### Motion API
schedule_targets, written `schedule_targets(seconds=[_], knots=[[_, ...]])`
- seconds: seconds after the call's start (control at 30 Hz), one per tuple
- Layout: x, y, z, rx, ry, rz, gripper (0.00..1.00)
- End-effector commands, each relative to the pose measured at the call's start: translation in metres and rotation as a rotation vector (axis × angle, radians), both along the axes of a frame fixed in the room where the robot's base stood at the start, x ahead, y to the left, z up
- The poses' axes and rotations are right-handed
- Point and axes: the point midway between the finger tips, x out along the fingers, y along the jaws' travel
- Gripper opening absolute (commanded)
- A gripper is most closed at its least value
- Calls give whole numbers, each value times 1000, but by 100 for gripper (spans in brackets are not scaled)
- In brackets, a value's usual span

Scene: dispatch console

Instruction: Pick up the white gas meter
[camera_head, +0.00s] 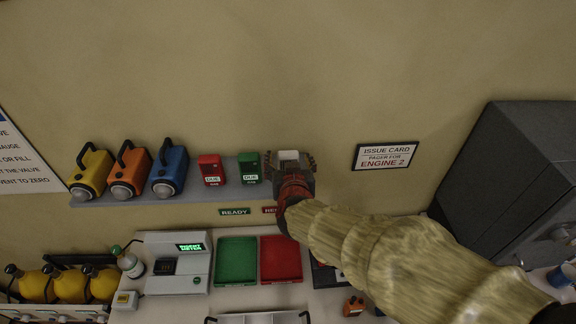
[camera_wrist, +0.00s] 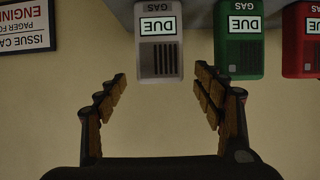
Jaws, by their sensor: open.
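The white gas meter (camera_wrist: 159,52) hangs upside down in the wrist view, with a "DUE GAS" label and a dark grille. In the head view the white meter (camera_head: 288,156) shows at the right end of the wall shelf, partly hidden by my gripper. My gripper (camera_wrist: 162,84) is open, with its two fingers on either side of the meter's line and the meter's near end around the fingertips. I cannot tell whether they touch. My gripper (camera_head: 292,172) also shows in the head view in front of the shelf's right end.
A green meter (camera_wrist: 238,42) stands close beside the white one, with a red meter (camera_wrist: 302,42) beyond it. Blue (camera_head: 169,172), orange (camera_head: 130,170) and yellow (camera_head: 91,170) lamps fill the shelf's left. Below are a green tray (camera_head: 236,262) and a red tray (camera_head: 281,260).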

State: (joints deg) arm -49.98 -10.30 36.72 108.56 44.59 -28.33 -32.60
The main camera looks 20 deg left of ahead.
Motion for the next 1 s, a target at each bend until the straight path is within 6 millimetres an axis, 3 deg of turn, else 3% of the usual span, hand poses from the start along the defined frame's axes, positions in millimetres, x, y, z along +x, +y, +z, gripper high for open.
schedule_targets(seconds=[0.2,0.5,1.0], knots=[[22,12,-13,0,0,0,68],[25,14,-15,1,1,1,68],[25,14,-15,1,1,1,40]])
